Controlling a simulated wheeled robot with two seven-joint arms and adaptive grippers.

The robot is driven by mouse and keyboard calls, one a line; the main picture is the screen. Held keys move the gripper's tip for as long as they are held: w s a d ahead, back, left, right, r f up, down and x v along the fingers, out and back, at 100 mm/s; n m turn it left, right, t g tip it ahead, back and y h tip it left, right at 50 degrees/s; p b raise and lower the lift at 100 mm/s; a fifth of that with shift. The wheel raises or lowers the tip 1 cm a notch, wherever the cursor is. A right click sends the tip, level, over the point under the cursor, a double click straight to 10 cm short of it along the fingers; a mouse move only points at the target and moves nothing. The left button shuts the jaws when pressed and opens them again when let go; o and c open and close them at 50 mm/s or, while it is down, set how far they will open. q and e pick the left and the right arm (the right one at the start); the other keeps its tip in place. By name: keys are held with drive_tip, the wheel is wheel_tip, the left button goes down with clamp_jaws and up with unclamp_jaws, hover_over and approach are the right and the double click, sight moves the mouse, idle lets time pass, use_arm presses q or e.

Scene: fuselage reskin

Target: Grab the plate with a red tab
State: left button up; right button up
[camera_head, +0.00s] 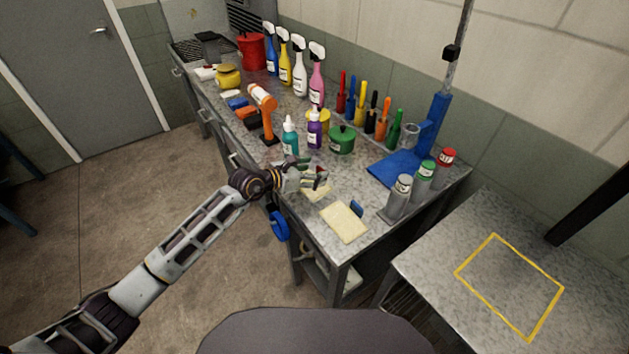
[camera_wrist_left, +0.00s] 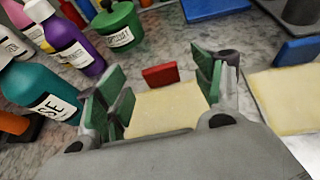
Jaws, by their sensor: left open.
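The cream plate (camera_wrist_left: 165,105) with a red tab (camera_wrist_left: 160,75) lies on the grey bench, between and beyond my open left gripper fingers in the wrist view. In the head view only part of this plate (camera_head: 315,195) shows below my left gripper (camera_head: 317,176), which hides the rest. The left gripper (camera_wrist_left: 160,88) has green finger pads apart, with the red tab showing in the gap. I cannot tell whether the pads touch the plate. My right gripper is not in view.
A second cream plate (camera_head: 344,223) with a blue tab (camera_head: 357,208) lies to the right. Teal (camera_head: 290,136) and purple (camera_head: 314,130) bottles and a green pot (camera_head: 342,139) stand close behind the gripper. Grey cans (camera_head: 399,197) stand at the right end.

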sight(320, 170)
use_arm(q)
drive_tip(key=shift+d, duration=0.1)
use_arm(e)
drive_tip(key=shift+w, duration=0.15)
use_arm(q)
drive_tip(key=shift+w+d+f, duration=0.1)
drive_tip(key=shift+w+f, duration=0.05)
drive_tip(key=shift+w, duration=0.05)
drive_tip(key=shift+x, duration=2.3)
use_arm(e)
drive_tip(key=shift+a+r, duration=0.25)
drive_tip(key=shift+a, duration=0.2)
use_arm(q)
drive_tip(key=shift+f, duration=0.2)
drive_tip(key=c, duration=1.2)
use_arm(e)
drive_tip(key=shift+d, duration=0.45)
use_arm(q)
drive_tip(key=shift+r, duration=0.1)
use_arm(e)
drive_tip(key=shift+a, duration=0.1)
